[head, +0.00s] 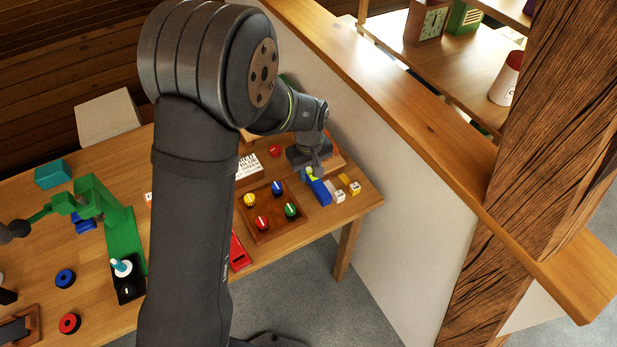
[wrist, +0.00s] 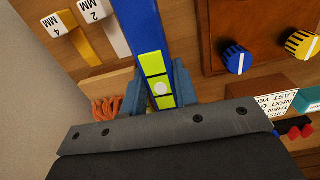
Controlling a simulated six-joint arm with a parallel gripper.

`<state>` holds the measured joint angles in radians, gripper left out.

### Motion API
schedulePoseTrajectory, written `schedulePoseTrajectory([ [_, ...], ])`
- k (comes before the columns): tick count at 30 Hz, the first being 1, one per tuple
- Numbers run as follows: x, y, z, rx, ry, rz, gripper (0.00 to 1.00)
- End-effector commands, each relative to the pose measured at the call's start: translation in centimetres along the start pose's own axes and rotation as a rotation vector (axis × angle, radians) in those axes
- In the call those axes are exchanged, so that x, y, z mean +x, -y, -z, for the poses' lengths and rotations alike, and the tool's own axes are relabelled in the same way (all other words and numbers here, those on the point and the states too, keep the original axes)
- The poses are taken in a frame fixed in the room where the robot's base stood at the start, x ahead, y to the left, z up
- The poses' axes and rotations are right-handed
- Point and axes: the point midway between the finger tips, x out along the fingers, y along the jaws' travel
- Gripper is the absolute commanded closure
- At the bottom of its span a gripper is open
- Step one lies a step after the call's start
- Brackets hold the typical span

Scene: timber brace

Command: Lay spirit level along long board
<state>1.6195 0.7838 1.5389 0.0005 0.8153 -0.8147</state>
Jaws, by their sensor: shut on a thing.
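My gripper (head: 312,168) is shut on the blue spirit level (head: 319,190) near the table's right end. The level also shows in the wrist view (wrist: 138,22), with its yellow-green vial section (wrist: 157,82) between the grey-blue fingers (wrist: 155,92). In the head view the level is at table height; I cannot tell whether it touches the table. A long wooden board (head: 415,105) runs diagonally along the top of the white wall, well above the table and away from the level. I cannot tell for sure that it is the task's long board.
Beside the level lie tabs marked 2 MM (wrist: 92,8) and 4 MM (wrist: 58,22). A brown panel with coloured knobs (head: 248,222) lies to its left. A thick timber post (head: 545,110) and the white wall (head: 400,190) stand to the right. A green device (head: 122,235) is at left.

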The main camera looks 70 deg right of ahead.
Motion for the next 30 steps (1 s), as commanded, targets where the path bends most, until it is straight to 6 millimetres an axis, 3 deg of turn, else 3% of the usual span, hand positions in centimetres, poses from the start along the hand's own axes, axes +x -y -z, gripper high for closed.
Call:
schedulePoseTrajectory([
  [9,-4.2,-1.9,-7.2,0.007,0.001,0.000,0.99],
  [15,-5.9,-2.6,-10.0,0.005,0.002,0.001,0.99],
  [18,-6.3,-2.9,-10.3,-0.009,0.002,0.002,0.99],
  [23,-6.7,-4.2,-8.0,-0.119,0.002,0.002,0.99],
  [30,-7.1,-6.6,1.0,-0.473,0.001,0.001,0.99],
])
